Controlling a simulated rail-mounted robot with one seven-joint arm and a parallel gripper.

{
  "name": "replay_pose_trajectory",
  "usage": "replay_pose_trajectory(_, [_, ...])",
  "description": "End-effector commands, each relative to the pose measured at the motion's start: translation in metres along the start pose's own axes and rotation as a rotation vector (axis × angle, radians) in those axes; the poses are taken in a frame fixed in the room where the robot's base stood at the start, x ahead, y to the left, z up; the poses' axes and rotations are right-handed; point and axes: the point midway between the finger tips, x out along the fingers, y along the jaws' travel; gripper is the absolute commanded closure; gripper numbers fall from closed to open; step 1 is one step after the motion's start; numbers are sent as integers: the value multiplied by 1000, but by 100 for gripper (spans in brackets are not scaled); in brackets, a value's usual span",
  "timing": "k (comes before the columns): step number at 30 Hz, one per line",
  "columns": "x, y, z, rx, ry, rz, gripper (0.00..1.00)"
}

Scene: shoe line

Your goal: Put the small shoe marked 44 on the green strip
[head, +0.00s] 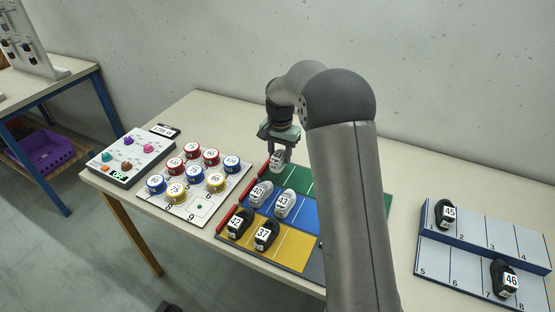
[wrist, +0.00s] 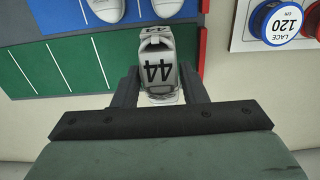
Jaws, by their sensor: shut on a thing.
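The small shoe marked 44 (wrist: 157,68) is white-grey and sits between my gripper's fingers (wrist: 158,88) in the wrist view. My gripper is shut on it, and it is over the end of the green strip (wrist: 60,65) by the red edge. In the head view my gripper (head: 279,140) points down at the green strip (head: 301,178), with the shoe (head: 277,158) under it. I cannot tell whether the shoe touches the strip.
Grey shoes 40 (head: 260,194) and 43 (head: 285,204) stand on the blue strip. Black shoes 42 (head: 240,224) and 37 (head: 265,236) stand on the yellow strip. A board of lace tins (head: 204,205) is at left. Shoes 45 (head: 445,214) and 46 (head: 503,279) are on the right rack.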

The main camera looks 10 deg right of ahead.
Motion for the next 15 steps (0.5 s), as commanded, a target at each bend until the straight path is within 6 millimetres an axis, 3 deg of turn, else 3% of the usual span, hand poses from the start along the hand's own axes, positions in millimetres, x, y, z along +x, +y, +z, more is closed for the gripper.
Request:
replay_pose_trajectory(3, [15,-9,-10,0,-1,1,84])
replay_pose_trajectory(11, [31,-17,-20,0,1,0,84])
replay_pose_trajectory(15, [52,-16,-20,0,0,1,84])
